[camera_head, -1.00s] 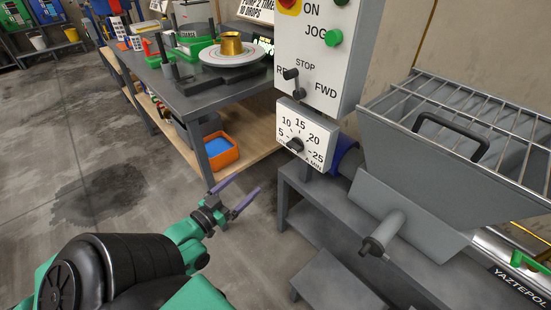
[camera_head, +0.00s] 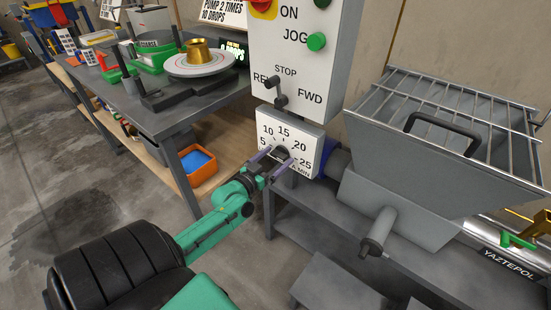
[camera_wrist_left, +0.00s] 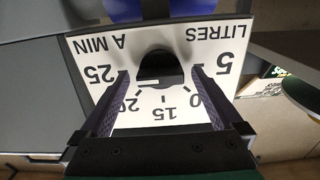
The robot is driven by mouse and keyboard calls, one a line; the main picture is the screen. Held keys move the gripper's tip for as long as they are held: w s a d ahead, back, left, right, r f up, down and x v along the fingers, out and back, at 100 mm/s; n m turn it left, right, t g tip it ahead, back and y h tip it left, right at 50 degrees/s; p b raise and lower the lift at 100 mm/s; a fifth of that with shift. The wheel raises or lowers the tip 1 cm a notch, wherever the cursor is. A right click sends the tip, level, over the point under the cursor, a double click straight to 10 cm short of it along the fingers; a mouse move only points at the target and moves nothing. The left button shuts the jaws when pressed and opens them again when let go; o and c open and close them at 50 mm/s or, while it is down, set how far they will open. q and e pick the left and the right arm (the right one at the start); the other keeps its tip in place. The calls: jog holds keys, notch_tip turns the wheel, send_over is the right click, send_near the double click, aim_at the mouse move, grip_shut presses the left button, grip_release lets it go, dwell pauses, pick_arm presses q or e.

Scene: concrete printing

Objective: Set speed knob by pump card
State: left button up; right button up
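The speed dial plate (camera_head: 304,146) is white, marked from 5 to 25, and hangs below the control box. Its dark knob (camera_head: 282,153) is partly behind my left gripper (camera_head: 272,163). In the left wrist view the dial appears upside down, and the knob (camera_wrist_left: 160,68) shows a pale mark. My left gripper's fingers (camera_wrist_left: 160,76) are open, one on each side of the knob, with visible gaps; whether they reach its depth I cannot tell. A sign (camera_head: 223,11) reading "PUMP 2 TIMES 10 DROPS" stands at the back, its top cut off. My right gripper is out of view.
The control box (camera_head: 300,55) above has a RE/FWD lever (camera_head: 277,92) and a green JOG button (camera_head: 316,42). A grey hopper (camera_head: 440,135) with a wire grid stands right. A workbench (camera_head: 165,118) with a turntable is left. An orange bin (camera_head: 203,173) sits on its shelf.

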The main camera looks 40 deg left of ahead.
pick_arm(q)
jog(key=c, duration=1.3)
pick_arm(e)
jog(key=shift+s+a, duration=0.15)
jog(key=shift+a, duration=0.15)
pick_arm(q)
jog(key=shift+n, duration=0.5)
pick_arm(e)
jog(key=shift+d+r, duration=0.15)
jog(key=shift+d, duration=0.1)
pick_arm(q)
jog(key=shift+n+p, duration=0.35)
jog(key=shift+n, duration=0.65)
jog(key=n, duration=0.5)
jog(key=shift+f+p, duration=0.1)
jog(key=shift+p, duration=0.3)
jog(key=n, duration=0.9)
jog(key=shift+f+n, duration=0.15)
jog(key=shift+n, duration=0.25)
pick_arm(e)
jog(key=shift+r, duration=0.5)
